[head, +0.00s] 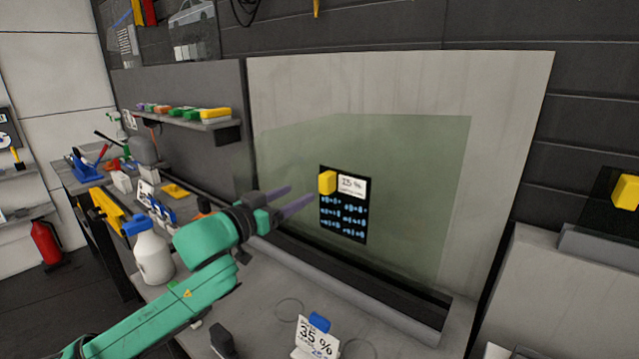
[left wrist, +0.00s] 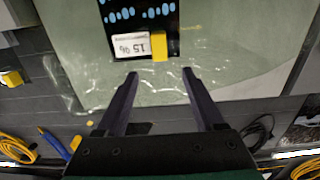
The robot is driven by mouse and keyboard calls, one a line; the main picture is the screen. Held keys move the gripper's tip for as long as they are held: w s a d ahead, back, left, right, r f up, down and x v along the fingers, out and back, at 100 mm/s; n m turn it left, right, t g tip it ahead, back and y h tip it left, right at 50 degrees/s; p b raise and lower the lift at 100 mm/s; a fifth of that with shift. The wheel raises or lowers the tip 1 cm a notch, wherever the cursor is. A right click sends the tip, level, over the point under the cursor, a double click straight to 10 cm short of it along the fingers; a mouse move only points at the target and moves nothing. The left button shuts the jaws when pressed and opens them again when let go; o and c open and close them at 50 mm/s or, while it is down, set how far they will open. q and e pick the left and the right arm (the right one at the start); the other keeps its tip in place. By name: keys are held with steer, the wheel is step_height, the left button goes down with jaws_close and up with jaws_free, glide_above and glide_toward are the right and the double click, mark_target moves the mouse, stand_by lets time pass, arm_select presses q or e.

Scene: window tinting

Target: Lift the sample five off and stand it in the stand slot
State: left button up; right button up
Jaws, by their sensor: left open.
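A dark sample card (head: 343,225) with blue marks, a white label that seems to read 15 % and a yellow block (head: 327,182) lies against the greenish glass pane (head: 420,180). In the left wrist view the card (left wrist: 142,15) and yellow block (left wrist: 159,46) show just beyond the fingertips. My left gripper (head: 301,196) is open and empty, left of the card in the head view; its fingers (left wrist: 160,73) point at the block, apart from it. Another dark panel (head: 600,200) with a yellow block stands at the right. I cannot tell which card is sample five. My right gripper is not in view.
A 35 % card (head: 309,342) with a blue block stands on the bench in front. A white spray bottle (head: 152,252) stands left, near my arm. A shelf (head: 190,122) holds several coloured blocks. A grey block (head: 600,245) sits by the right panel.

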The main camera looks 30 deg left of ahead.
mark_target(323, 177)
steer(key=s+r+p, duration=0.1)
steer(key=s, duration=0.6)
arm_select(q)
steer(key=w+p, duration=0.1)
steer(key=w, duration=0.2)
steer(key=w+d+p, duration=0.1)
steer(key=w+p, duration=0.1)
steer(key=w, duration=0.2)
steer(key=w+r+p, duration=0.1)
steer(key=w, duration=0.3)
steer(key=shift+w+d, duration=0.1)
steer(key=shift+d, duration=0.2)
steer(key=shift+w+f, duration=0.15)
steer(key=shift+w, duration=0.1)
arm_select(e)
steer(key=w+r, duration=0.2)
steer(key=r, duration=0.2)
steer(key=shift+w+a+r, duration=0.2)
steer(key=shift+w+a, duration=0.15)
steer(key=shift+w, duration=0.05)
